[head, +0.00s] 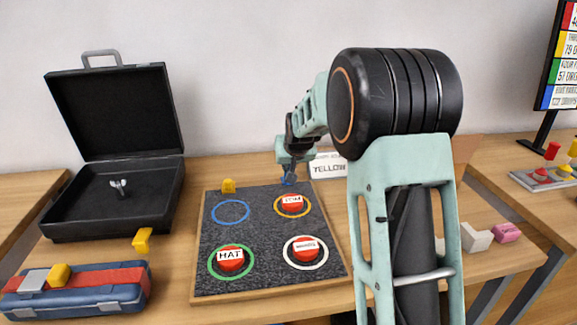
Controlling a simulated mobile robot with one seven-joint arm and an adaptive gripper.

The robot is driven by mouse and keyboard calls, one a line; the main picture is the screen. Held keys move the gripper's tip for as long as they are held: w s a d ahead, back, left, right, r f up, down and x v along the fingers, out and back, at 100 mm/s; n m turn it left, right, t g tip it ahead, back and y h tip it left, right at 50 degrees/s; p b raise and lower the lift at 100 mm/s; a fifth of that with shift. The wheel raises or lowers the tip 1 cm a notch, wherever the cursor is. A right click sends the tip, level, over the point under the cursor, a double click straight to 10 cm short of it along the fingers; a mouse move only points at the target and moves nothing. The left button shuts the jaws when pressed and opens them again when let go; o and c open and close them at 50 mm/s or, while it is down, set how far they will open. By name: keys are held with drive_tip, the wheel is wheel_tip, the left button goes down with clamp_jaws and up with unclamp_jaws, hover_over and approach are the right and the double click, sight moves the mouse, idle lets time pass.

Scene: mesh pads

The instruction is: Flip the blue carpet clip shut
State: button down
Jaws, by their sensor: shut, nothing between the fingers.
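A dark carpet pad (266,232) with a wooden border lies on the table. A small blue piece, which looks like the blue carpet clip (289,181), is at the pad's far edge, right of centre. It is small and partly hidden by my gripper, so I cannot tell whether it stands up or lies flat. My gripper (290,172) is shut and empty, pointing down right over the blue clip. I cannot tell whether they touch. A yellow clip (228,186) sits at the same far edge, to the left.
The pad carries coloured rings and red labelled discs, one reading HAT (231,258). An open black case (110,200) and a blue-red box (75,290) stand left. A white sign (327,166) stands behind the pad. Pink and white blocks (507,232) lie right.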

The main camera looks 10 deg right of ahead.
wheel_tip(320, 180, up, 4)
drive_tip(key=shift+w+r+p, duration=0.15)
drive_tip(key=shift+r+p, duration=0.1)
drive_tip(key=shift+p, duration=1)
drive_tip(key=s+r, duration=0.3)
drive_tip(key=s, duration=0.5)
drive_tip(key=shift+s+r, duration=0.3)
drive_tip(key=shift+s, duration=0.05)
